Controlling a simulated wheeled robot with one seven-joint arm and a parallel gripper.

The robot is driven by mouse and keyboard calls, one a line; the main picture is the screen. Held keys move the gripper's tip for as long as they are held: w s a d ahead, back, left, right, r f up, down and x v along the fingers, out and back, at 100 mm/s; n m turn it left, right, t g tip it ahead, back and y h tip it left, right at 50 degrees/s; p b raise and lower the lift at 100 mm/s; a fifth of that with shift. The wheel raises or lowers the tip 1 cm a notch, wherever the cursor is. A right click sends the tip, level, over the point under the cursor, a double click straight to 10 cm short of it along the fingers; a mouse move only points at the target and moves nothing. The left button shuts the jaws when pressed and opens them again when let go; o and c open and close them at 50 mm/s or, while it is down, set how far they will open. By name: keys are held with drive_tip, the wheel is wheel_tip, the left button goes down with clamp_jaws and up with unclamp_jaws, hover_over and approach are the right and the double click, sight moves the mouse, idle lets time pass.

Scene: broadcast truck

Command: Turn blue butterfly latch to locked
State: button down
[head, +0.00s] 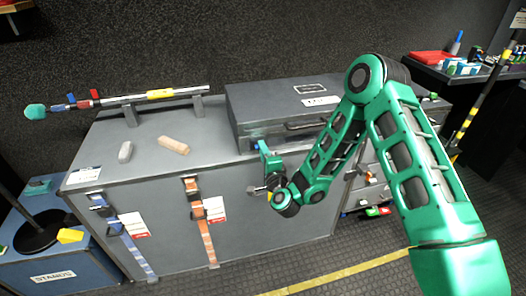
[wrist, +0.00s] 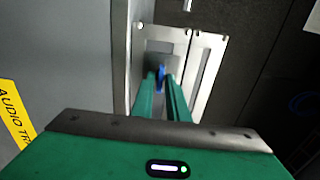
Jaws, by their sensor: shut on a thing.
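The blue butterfly latch (wrist: 161,71) shows as a small blue piece on a bright metal plate (wrist: 166,36) in the wrist view. My gripper (wrist: 162,82) is shut on it, with one green finger on either side. The fingers cover most of the latch, so I cannot tell its turn angle. In the head view my gripper (head: 266,165) is at the front right of the grey case (head: 160,225), below the dark lidded case (head: 275,104). I cannot make out the latch there.
Orange (head: 196,215) and blue (head: 112,228) straps hang on the grey case's front. A pale block (head: 125,152), a tan block (head: 173,145) and a rod on supports (head: 150,97) are on its top. The floor in front (head: 320,255) is clear.

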drive_tip(key=shift+d+f, duration=0.15)
drive_tip(key=shift+d, duration=0.05)
drive_tip(key=c, duration=1.9)
unclamp_jaws()
drive_tip(key=shift+a, duration=0.1)
drive_tip(key=shift+s, duration=0.1)
drive_tip(key=v, duration=1)
drive_tip(key=shift+s, duration=0.2)
